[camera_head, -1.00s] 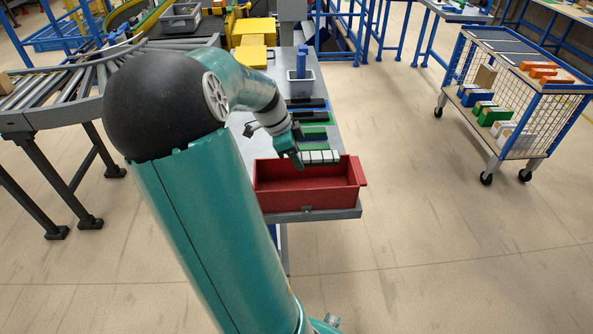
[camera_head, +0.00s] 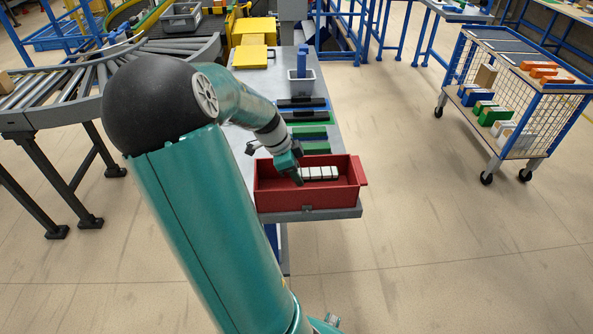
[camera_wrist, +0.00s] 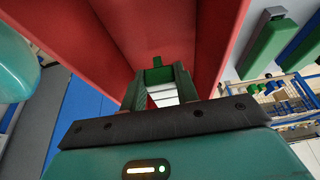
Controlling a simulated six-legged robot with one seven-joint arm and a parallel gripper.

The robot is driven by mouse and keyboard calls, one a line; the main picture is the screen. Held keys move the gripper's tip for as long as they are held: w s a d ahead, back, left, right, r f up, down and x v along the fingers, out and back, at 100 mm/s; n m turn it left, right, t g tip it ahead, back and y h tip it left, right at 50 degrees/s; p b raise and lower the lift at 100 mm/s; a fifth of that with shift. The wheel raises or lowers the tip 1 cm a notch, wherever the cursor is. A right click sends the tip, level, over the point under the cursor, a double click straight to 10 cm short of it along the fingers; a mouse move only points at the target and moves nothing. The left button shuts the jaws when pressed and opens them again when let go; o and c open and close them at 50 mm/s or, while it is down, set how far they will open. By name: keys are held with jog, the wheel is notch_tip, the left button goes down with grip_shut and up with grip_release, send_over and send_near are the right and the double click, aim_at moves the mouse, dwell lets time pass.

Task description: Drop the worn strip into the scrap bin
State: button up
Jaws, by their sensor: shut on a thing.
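The red scrap bin (camera_head: 310,198) stands at the near end of the grey bench. My gripper (camera_head: 297,176) reaches down into the bin from its left side. It is shut on the worn strip (camera_head: 320,173), a row of pale segments that lies lengthwise inside the bin's opening. In the wrist view my fingers (camera_wrist: 160,88) close on a green part of the strip, with pale segments (camera_wrist: 163,95) behind it. The red bin walls (camera_wrist: 205,45) rise on both sides. Whether the strip touches the bin floor cannot be told.
Green and black strips (camera_head: 308,132) lie on the bench behind the bin. A roller conveyor (camera_head: 60,85) is at the left. A wire trolley (camera_head: 510,95) stands at the right, with open floor between.

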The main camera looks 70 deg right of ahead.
jog(key=shift+f, duration=0.15)
jog(key=o, duration=1.1)
jog(key=v, duration=1.3)
jog(key=w+a+r+n+t+y, duration=0.1)
jog(key=w+a+n+t, duration=0.2)
jog(key=w+a+n, duration=0.5)
jog(key=w+a+r+n+t, duration=0.1)
jog(key=a+n+t, duration=0.35)
jog(key=a, duration=0.75)
jog(key=s+a+r+n, duration=0.1)
jog(key=a+n, duration=0.5)
jog(key=a, duration=0.1)
jog(key=s+a+r+n+t, duration=0.1)
jog(key=a+n, duration=0.5)
jog(key=a, duration=0.1)
jog(key=s+a+r+n+t+y, duration=0.1)
jog(key=a+n, duration=0.5)
jog(key=a, duration=0.1)
jog(key=shift+s+a+r, duration=0.25)
jog(key=shift+s+a, duration=0.1)
jog(key=shift+a, duration=0.05)
